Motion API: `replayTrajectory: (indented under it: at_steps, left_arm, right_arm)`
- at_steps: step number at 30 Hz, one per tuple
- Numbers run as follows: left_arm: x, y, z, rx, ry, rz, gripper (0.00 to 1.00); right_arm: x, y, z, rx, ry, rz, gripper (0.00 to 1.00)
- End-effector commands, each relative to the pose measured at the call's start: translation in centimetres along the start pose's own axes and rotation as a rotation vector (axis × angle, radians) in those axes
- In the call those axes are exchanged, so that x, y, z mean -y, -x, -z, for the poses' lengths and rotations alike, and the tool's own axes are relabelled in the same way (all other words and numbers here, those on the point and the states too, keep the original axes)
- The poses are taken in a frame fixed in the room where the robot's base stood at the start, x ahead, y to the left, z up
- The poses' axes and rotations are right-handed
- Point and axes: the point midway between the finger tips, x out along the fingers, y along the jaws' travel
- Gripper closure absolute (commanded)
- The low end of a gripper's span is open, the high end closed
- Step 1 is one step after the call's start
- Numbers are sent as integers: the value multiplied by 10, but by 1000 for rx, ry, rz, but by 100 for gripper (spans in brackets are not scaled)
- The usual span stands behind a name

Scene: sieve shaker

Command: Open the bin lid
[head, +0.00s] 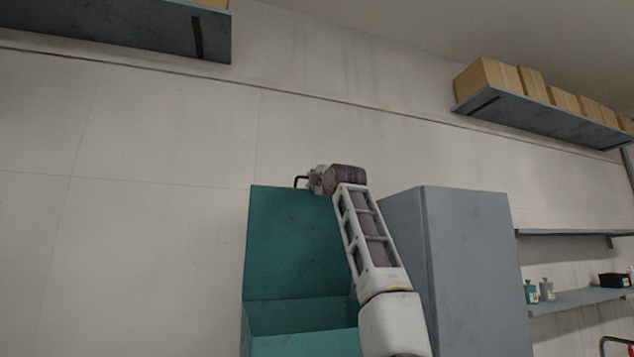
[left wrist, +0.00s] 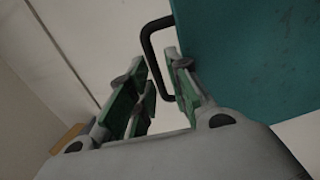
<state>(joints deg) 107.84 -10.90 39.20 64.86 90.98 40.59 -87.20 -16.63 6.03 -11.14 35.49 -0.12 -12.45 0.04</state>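The teal bin (head: 300,344) stands at the bottom centre of the head view. Its teal lid (head: 285,240) is raised and stands upright against the pale wall, with the bin's opening showing below it. A black bar handle (head: 299,181) sticks out at the lid's top edge. My left gripper (head: 317,180) is at that top edge beside the handle. In the left wrist view its green-padded fingers (left wrist: 156,62) are apart, with the black handle (left wrist: 147,42) in the gap near the right finger. The lid also shows there (left wrist: 245,55). My right gripper is not in view.
A grey cabinet (head: 465,270) stands close to the right of the bin, behind my arm. A wall shelf with cardboard boxes (head: 490,78) is at upper right, another shelf (head: 120,32) at upper left. Lower right shelves hold small bottles (head: 537,290). The wall left of the bin is clear.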

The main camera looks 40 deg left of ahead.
Motion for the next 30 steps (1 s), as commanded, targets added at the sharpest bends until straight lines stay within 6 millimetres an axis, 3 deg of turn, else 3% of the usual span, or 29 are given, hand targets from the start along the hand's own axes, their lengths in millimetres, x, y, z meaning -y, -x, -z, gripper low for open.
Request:
replayTrajectory:
  at_steps: [11,30]
  left_arm:
    - [-1,12,-1,1,0,-2,81]
    - [0,77,-1,0,0,-2,81]
  right_arm:
    - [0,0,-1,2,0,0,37]
    - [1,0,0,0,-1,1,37]
